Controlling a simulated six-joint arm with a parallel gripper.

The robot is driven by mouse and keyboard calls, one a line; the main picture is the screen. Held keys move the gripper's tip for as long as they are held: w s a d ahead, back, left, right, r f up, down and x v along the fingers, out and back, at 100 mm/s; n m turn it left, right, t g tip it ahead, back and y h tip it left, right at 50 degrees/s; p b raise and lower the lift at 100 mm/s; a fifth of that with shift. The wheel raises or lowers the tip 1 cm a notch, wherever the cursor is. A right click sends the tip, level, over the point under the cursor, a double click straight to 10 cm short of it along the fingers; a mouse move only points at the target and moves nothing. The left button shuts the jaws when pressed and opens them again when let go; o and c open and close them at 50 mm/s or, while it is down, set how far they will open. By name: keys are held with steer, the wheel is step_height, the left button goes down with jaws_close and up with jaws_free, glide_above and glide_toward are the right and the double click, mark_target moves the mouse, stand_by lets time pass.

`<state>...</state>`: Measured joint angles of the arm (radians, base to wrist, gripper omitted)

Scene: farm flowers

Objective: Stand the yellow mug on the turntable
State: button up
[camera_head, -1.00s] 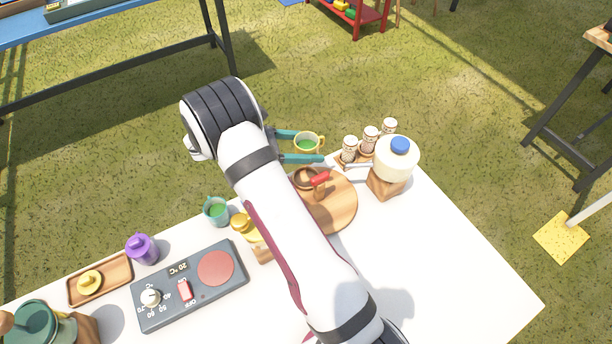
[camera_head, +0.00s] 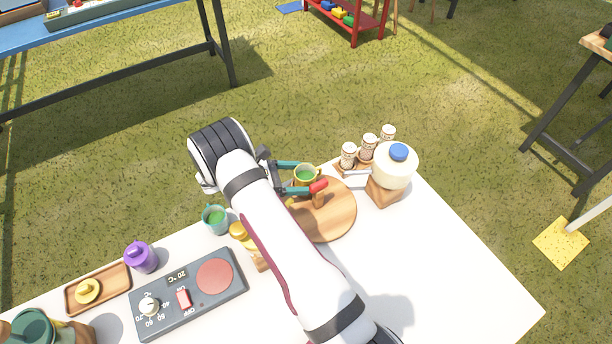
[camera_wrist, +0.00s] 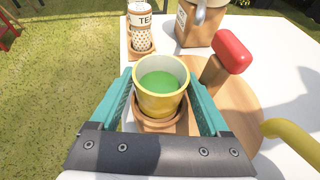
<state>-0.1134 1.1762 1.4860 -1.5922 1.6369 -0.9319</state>
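The yellow mug (camera_head: 305,186), with green inside, is between the fingers of my gripper (camera_head: 304,177). In the wrist view the fingers press both sides of the mug (camera_wrist: 160,102), and it looks upright. A round wooden turntable (camera_head: 338,222) lies on the table by its far edge. The mug is over a small brown dish (camera_wrist: 158,126) at the turntable's far side, which it largely hides. I cannot tell whether the mug's base touches the dish.
A red-topped wooden post (camera_head: 319,189) stands close right of the mug. Spice jars (camera_head: 368,147) and a blue-capped dispenser (camera_head: 396,166) stand at the right. A teal mug (camera_head: 215,219), a yellow-topped bottle (camera_head: 240,232) and a hot plate (camera_head: 190,293) are left. The right front table is clear.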

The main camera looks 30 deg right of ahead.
steer(key=shift+r, duration=0.2)
steer(key=v, duration=1.2)
stand_by(0.6)
